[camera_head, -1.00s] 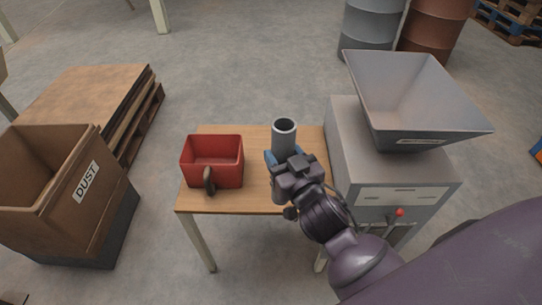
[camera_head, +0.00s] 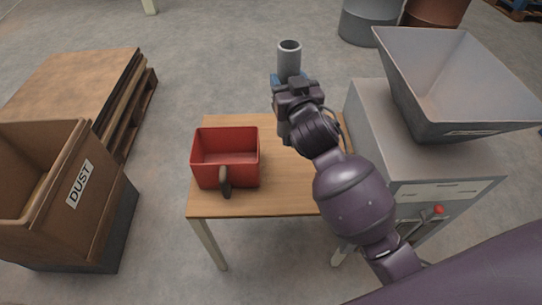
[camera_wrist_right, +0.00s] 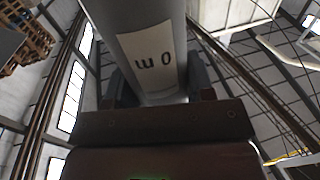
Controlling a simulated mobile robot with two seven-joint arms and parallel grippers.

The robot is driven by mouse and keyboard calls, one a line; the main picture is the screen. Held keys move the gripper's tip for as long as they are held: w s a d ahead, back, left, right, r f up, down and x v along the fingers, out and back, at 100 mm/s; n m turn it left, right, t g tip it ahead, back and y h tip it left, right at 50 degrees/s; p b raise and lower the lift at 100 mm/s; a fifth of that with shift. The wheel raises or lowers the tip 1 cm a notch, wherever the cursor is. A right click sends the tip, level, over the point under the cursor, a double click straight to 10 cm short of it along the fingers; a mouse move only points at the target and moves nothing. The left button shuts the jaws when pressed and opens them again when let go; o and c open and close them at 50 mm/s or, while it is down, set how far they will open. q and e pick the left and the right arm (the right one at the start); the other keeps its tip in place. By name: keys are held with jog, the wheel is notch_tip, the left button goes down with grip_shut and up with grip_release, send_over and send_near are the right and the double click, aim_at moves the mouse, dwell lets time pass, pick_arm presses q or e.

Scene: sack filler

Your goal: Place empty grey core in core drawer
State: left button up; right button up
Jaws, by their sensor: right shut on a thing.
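The grey core (camera_head: 289,60) is an open hollow tube, held upright in my right gripper (camera_head: 289,79). The gripper is shut on it, and the core appears raised above the table's far edge. In the right wrist view the core (camera_wrist_right: 147,20) sits between the fingers and carries a white label reading "0 m" upside down. A pale panel with dark marks (camera_head: 445,191) is on the front of the grey machine; I cannot tell whether it is the core drawer. My left gripper is not in view.
A red scoop bin with a handle (camera_head: 225,145) stands on the wooden table (camera_head: 275,202). The grey machine (camera_head: 385,135) with a large hopper (camera_head: 450,70) is on the right. A box marked DUST (camera_head: 95,215) and stacked boards (camera_head: 75,85) are on the left.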

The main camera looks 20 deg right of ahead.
jog(key=w+a+r+b, duration=0.1)
jog(key=w+r+b, duration=0.1)
jog(key=w, duration=0.5)
notch_tip(320, 180, down, 20)
jog(key=b, duration=0.7)
jog(key=shift+f+m+h, duration=0.2)
jog(key=shift+m+h, duration=0.1)
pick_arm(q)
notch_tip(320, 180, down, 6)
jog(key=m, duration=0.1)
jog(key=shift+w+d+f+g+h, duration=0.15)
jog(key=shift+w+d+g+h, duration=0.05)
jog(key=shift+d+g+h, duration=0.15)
pick_arm(e)
jog(key=o, duration=0.9)
jog(key=shift+w, duration=0.1)
